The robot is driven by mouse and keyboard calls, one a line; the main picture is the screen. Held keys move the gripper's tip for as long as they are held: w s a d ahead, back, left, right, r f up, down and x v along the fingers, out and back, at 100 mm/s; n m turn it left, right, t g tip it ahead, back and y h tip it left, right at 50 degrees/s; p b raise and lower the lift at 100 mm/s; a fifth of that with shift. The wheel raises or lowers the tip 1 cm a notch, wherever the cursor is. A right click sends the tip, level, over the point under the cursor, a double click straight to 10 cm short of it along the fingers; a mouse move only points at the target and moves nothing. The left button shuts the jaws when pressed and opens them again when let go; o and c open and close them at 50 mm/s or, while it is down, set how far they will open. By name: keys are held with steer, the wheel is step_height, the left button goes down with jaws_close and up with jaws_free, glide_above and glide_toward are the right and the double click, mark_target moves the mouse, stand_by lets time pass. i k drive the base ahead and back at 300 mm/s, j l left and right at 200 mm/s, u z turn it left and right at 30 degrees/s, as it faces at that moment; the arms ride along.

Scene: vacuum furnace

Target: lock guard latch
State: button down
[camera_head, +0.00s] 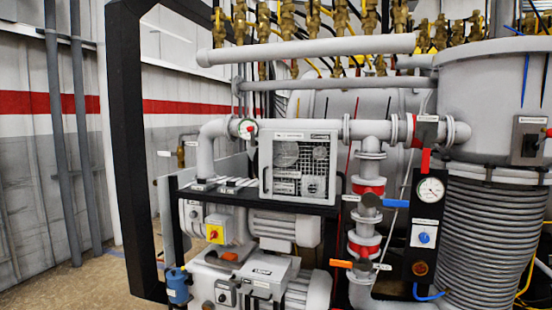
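My gripper is not in the head view. A light grey, boxy guard-like housing (268,162) with a dark mesh window (320,152) stands in the middle, on a black shelf above the pumps. It has a small label at its top and a few small fittings low on its front. I cannot make out for sure which part is the guard latch, or whether it is locked.
Grey pumps and motors (268,225) fill the space under the shelf. A vertical pipe with red bands (367,190) and a gauge panel (425,225) stand right. A ribbed vessel (485,240) is far right. A black frame (130,150) rises left. Bare floor (70,285) shows lower left.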

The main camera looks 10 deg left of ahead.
mark_target(251, 129)
steer(key=u, duration=0.4)
steer(key=i+u, duration=0.15)
steer(key=u, duration=0.7)
steer(key=i+u, duration=0.15)
steer(key=u, duration=0.7)
steer(key=i, duration=0.05)
